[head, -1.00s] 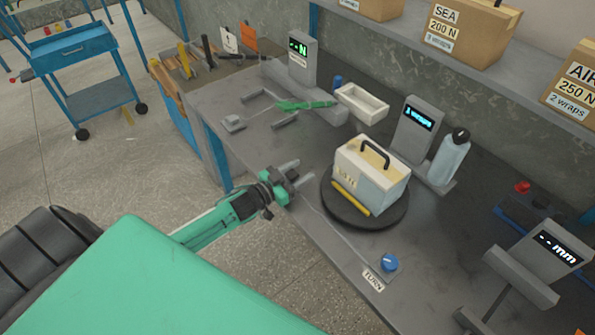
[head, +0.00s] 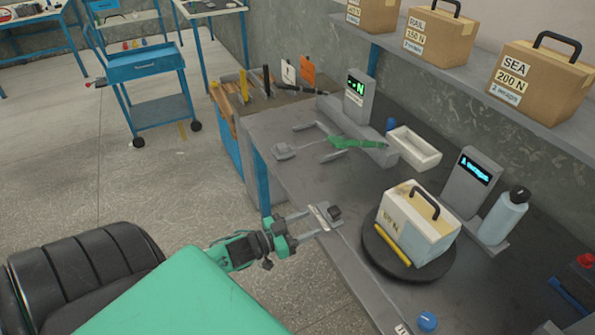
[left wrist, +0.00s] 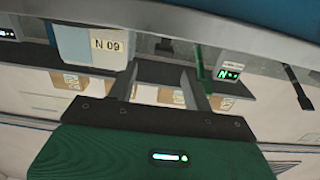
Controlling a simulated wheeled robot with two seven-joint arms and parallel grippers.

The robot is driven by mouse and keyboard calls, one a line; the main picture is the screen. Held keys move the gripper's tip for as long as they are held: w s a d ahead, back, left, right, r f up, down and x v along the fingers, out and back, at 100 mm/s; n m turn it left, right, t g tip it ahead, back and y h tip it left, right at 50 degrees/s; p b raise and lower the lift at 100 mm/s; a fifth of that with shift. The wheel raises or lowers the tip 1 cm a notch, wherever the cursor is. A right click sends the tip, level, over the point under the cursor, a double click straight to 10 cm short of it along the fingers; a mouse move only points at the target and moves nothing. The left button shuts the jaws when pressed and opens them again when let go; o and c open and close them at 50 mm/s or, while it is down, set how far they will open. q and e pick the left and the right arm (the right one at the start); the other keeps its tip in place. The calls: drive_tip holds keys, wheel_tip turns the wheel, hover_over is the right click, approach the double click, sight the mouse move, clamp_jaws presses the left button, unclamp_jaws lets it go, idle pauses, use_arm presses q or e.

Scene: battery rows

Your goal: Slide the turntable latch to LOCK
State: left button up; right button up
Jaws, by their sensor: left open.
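The turntable (head: 372,262) is a dark round disc on the bench with a yellow bar (head: 393,243) at its near side. A cream and white case (head: 430,243) with a dark handle stands on it. A small pale plate with a black block (head: 335,212) sits at the bench's front edge, left of the turntable. It may be the latch, but no LOCK lettering is readable. My left gripper (head: 317,222) is open and empty, its fingers at this plate; contact cannot be told. Its fingers also show in the left wrist view (left wrist: 160,75). My right gripper is out of view.
A blue knob (head: 427,321) is at the bench front. A lit display post (head: 472,182) and bottle (head: 503,215) stand behind the turntable. A white tray (head: 414,148) and green tool (head: 358,143) lie farther back. Boxes (head: 540,85) line the shelf.

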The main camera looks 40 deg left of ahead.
use_arm(q)
drive_tip(key=shift+v, duration=1.3)
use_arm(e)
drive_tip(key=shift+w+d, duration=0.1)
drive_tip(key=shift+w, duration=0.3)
use_arm(q)
drive_tip(key=shift+f, duration=0.1)
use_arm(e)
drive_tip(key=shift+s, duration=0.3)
